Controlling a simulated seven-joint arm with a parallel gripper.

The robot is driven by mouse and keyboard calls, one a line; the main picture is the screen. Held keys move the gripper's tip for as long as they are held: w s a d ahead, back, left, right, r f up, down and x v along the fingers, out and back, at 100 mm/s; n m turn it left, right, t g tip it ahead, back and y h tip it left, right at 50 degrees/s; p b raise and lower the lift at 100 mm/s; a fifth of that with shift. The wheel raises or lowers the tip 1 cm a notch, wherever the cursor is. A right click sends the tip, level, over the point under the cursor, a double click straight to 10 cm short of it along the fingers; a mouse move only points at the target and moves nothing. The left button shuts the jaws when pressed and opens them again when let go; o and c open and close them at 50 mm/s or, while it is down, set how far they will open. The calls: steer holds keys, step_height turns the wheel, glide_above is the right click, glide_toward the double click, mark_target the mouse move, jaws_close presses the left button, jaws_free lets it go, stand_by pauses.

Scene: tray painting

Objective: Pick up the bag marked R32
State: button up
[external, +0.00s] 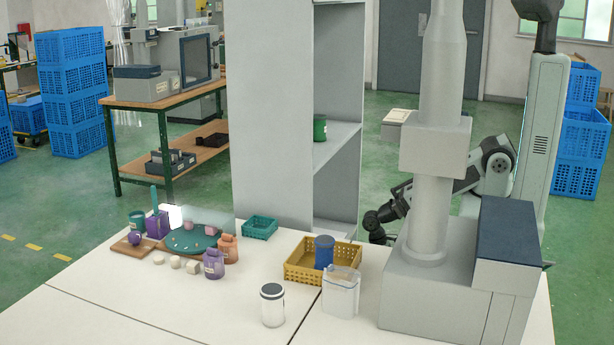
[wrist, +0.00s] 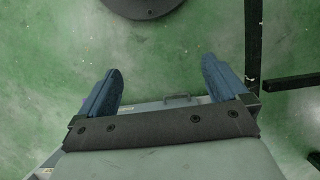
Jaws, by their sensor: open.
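I cannot make out a bag marked R32 in either view; no such marking is legible. My gripper (wrist: 162,66) is open in the wrist view, with its two blue fingers apart and only green floor between the tips. In the external view the dark end of my arm (external: 378,226) is low behind the table, beside the grey shelf unit and away from the tabletop objects. Its fingers are too small to tell there.
The white table (external: 130,290) holds a teal tray (external: 190,241), purple and orange jars, a teal basket (external: 259,228), a yellow crate (external: 300,272) with a blue canister, a clear container (external: 341,294) and a lidded jar (external: 272,306). The grey shelf unit (external: 270,120) and a large grey machine (external: 440,295) are obstacles.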

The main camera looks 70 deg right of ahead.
steer(key=w+a+r+t, duration=0.2)
steer(key=w+a+r, duration=0.35)
steer(key=r, duration=0.45)
steer(key=w+a+r+t+y, duration=0.1)
steer(key=w+a+r, duration=0.3)
steer(key=a+r, duration=0.4)
steer(key=w+a+r+t, duration=0.2)
steer(key=w+a+r, duration=0.3)
steer(key=r, duration=0.6)
step_height(320, 180, up, 11)
steer(key=n+t, duration=0.1)
steer(key=n, duration=2.5)
glide_above(340, 283)
steer(key=w+d, duration=0.7)
steer(key=d, duration=0.5)
steer(key=s+a+n+h, duration=0.1)
steer(key=s+a+n, duration=0.6)
steer(key=a+n, duration=0.15)
steer(key=shift+w+f, duration=0.25)
steer(key=shift+f, duration=1.6)
steer(key=shift+w+f, duration=0.2)
steer(key=shift+f, duration=1.6)
